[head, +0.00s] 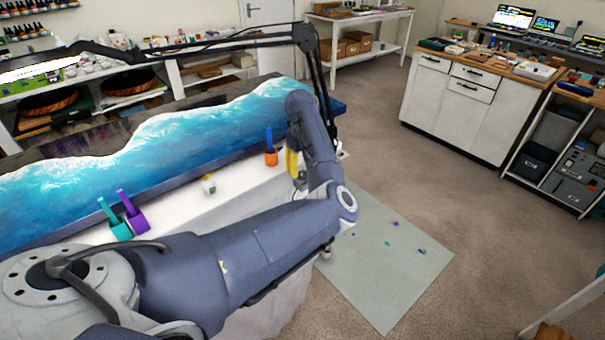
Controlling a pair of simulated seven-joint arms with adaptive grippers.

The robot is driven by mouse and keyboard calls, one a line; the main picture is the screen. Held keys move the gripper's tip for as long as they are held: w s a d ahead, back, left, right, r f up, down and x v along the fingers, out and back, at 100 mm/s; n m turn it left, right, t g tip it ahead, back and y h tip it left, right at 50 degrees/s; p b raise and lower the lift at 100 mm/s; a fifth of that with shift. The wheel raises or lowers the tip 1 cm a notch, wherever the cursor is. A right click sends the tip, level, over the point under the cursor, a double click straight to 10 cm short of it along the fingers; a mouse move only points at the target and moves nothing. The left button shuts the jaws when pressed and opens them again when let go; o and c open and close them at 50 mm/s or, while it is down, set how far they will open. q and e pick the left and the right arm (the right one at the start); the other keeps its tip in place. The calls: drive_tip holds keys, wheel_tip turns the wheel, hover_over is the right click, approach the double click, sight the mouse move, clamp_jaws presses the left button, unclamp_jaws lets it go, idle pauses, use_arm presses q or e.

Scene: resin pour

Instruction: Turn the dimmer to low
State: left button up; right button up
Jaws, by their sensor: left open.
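A black lamp arm (215,46) with a lit bar (35,70) reaches over the blue and white resin slab (185,130). I cannot make out the dimmer with certainty. A small pale object with a yellowish part (209,184) stands on the white table top (235,181), too small to identify. My left arm crosses the front of the table and bends up at its right end. My left gripper (300,181) is small and partly hidden by the arm, near the table's right end, and it is open. My right gripper is not in view.
A teal cup (120,232), a purple cup (138,222) and an orange cup (271,158) with sticks stand along the slab's front edge. A yellow item (292,163) is partly behind my arm. A grey mat (385,265) lies on the floor; a white cabinet (455,110) stands behind.

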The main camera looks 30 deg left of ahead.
use_arm(q)
drive_tip(key=shift+f, duration=1.3)
drive_tip(key=shift+c, duration=0.5)
clamp_jaws()
